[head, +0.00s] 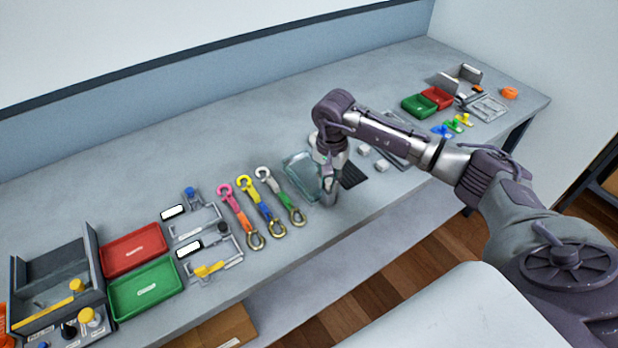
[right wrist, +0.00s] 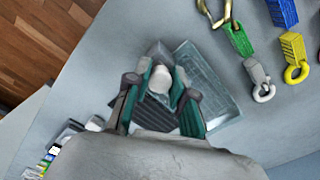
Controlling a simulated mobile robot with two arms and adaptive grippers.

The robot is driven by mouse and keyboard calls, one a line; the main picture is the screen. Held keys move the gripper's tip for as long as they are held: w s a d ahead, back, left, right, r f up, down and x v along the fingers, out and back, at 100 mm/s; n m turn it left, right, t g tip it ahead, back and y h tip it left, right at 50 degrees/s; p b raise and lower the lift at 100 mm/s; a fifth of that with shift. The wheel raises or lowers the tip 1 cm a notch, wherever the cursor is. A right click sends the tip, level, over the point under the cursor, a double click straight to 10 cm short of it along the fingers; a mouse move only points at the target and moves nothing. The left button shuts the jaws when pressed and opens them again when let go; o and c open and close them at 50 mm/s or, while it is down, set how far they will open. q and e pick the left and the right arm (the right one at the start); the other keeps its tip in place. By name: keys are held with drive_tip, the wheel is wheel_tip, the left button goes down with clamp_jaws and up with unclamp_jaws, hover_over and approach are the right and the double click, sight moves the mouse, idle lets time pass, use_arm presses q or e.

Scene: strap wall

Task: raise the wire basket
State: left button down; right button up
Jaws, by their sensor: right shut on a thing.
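My right gripper (head: 329,190) points down over the middle of the bench, next to a clear glassy tray (head: 299,168). In the right wrist view, its teal-padded fingers (right wrist: 160,95) are shut on a small pale thing (right wrist: 160,79), partly hidden between them. The clear tray (right wrist: 222,96) lies just right of the fingers there. I cannot make out a wire basket for certain in either view. My left gripper is not in view.
Several hooked straps, including a pink one (head: 240,215), lie left of the clear tray. A red tray (head: 134,250) and a green tray (head: 146,289) stand further left. A dark ribbed pad (head: 353,176) lies right of my gripper. The bench's back strip is clear.

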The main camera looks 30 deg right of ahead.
idle(0.4)
drive_tip(key=shift+r+p, duration=0.3)
drive_tip(key=shift+r, duration=0.15)
drive_tip(key=shift+r+p, duration=0.65)
drive_tip(key=shift+r, duration=0.9)
drive_tip(key=o, duration=0.6)
drive_tip(key=shift+f, duration=0.1)
drive_tip(key=shift+c, duration=0.2)
drive_tip(key=shift+r+p, duration=1.35)
drive_tip(key=shift+r, duration=1.7)
